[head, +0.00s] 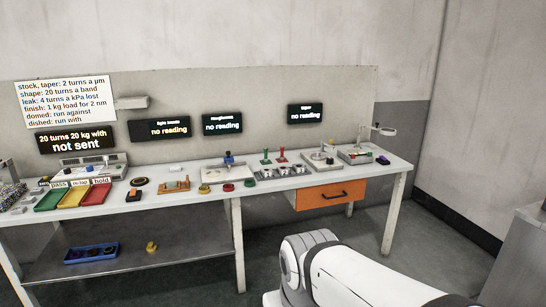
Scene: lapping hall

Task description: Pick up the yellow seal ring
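A small yellow ring (204,189) lies on the long white workbench (330,171), near its front edge and left of the bench's middle leg. It is the leftmost of three small coloured round pieces, beside a red one (228,187) and a green one (249,182). At this size I cannot make out its hole. My gripper is not in view; only white links of my own arm show at the bottom right, well apart from the ring.
A grey plate fixture (219,173) stands just behind the ring, and a wooden-coloured stand (174,187) is to its left. Red, yellow and green trays lie at the left. An orange drawer (328,195) hangs under the bench. A lower shelf (190,247) holds a blue tray (91,253) and a yellow knob-like piece (151,247).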

